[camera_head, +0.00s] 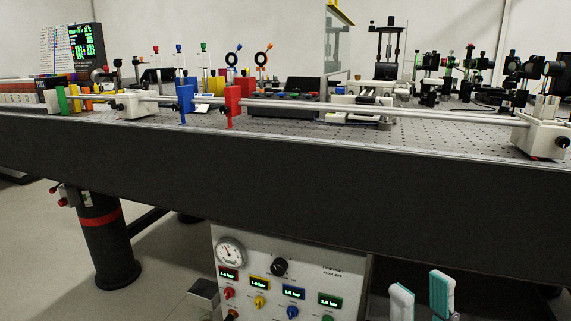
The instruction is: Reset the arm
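My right gripper (421,290) shows at the bottom right of the head view, low in front of the dark side of the bench. Its two pale fingers with teal pads stand upright and apart, with nothing seen between them. The rest of the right arm is cut off by the bottom edge. My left gripper is not in view.
The optical bench (300,180) spans the view, with a long rail (450,116), a red plate (233,106) and a blue plate (184,103). A control box (270,245) with a gauge stands below. A dark leg (107,245) is at left.

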